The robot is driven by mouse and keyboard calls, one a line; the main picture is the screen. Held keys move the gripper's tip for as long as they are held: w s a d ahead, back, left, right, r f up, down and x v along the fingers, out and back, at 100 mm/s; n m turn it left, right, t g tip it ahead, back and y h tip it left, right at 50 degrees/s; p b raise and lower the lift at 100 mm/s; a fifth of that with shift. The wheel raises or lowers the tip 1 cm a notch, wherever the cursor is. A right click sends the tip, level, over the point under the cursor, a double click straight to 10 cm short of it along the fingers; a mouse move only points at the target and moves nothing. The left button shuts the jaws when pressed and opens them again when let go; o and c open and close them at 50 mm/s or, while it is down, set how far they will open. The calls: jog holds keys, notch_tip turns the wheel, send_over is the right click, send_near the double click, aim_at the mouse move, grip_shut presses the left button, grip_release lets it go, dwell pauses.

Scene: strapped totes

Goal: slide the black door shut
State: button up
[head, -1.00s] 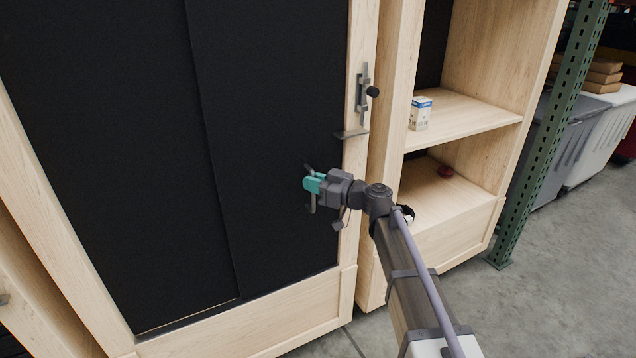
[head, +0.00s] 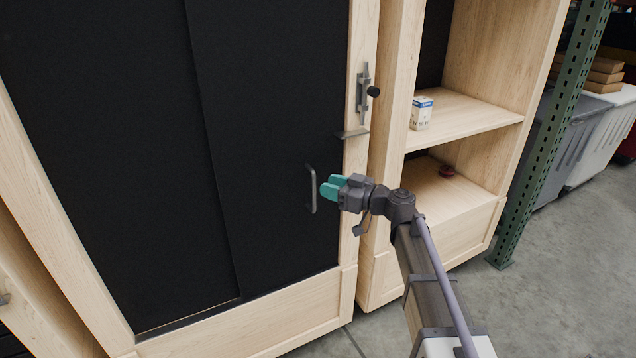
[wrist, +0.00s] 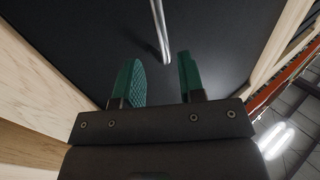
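The black door (head: 270,120) is a sliding panel in a light wood cabinet, and its right edge meets the right wooden frame post. A grey bar handle (head: 311,189) stands near the door's right edge. My gripper (head: 331,187) is just right of the handle, with teal fingers pointing at the door. In the wrist view my gripper (wrist: 160,82) is open, its two fingers apart with nothing between their pads. The handle (wrist: 161,32) shows there just beyond the fingertips, clear of them.
A metal slide bolt (head: 363,95) with a black knob is on the frame post, above a small grey bracket (head: 351,133). Another black panel (head: 100,150) fills the left side.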

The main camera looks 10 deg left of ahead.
jog(key=v, duration=0.6)
